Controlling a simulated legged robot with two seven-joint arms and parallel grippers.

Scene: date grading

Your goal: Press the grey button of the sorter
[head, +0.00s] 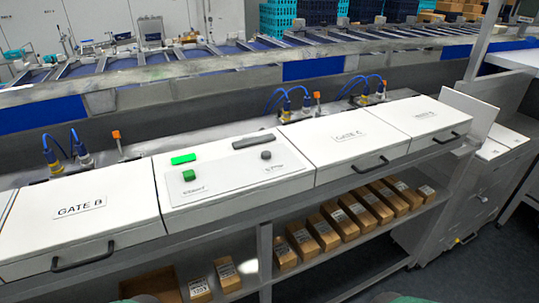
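The sorter's control panel (225,177) is a white plate on the top of the long white bench, between two gate covers. The grey button (266,155) is a small dark round knob on the panel's right side, with a small label below it that I cannot read. A green button (189,176) stands on the panel's left side. Behind them are a bright green bar (183,158) and a dark grey bar (254,140). Nothing covers the grey button. Neither of my grippers shows in the head view.
A cover marked GATE B (80,235) with a black handle lies left of the panel; more covers (345,145) with handles lie to the right. Blue hoses and fittings (292,100) stand behind. Small cardboard boxes (340,222) fill the shelf below. Space above the panel is clear.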

